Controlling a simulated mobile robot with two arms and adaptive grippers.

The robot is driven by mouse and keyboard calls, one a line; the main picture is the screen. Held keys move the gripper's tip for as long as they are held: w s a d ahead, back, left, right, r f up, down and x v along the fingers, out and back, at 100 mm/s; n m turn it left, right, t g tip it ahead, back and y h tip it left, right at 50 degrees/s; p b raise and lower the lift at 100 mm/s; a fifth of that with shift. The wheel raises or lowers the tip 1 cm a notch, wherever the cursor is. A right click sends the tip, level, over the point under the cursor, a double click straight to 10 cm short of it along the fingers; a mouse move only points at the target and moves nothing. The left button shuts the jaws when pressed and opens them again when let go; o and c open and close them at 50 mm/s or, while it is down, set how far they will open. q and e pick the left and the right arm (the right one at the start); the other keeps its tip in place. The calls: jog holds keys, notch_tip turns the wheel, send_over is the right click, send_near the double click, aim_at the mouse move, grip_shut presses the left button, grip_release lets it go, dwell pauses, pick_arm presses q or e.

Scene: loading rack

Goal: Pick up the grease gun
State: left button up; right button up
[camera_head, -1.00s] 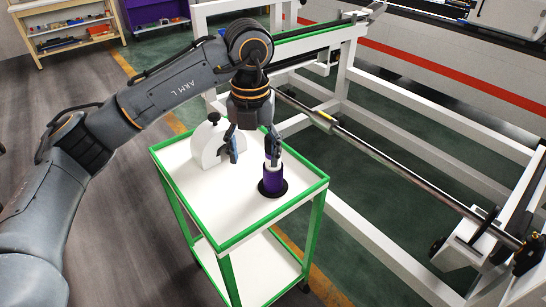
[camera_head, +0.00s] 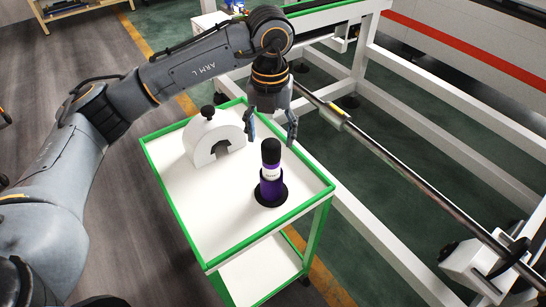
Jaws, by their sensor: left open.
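The grease gun appears to be the purple cylinder with a black top and a white label (camera_head: 270,175). It stands upright in a round black base on the white top of a green-edged cart (camera_head: 203,225). My left gripper (camera_head: 271,133) hangs above and behind it, pointing down. Its two fingers are spread apart and hold nothing, and the black top shows clear in front of them. My right gripper is not in view.
A white arch-shaped block with a black knob (camera_head: 207,140) stands on the cart, left of the purple cylinder. A white frame with a long metal bar (camera_head: 385,160) runs along the right. The cart's near left surface is clear.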

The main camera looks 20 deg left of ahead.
aim_at(271, 143)
pick_arm(q)
jog(key=f, duration=0.4)
jog(key=shift+s+p, duration=0.2)
jog(key=shift+p, duration=0.15)
jog(key=shift+w+f, duration=0.2)
jog(key=shift+f, duration=0.15)
notch_tip(271, 143, down, 3)
jog(key=shift+r+p, duration=0.2)
jog(key=shift+p, duration=0.9)
notch_tip(271, 143, down, 2)
jog(key=shift+f, duration=0.35)
jog(key=c, duration=1.2)
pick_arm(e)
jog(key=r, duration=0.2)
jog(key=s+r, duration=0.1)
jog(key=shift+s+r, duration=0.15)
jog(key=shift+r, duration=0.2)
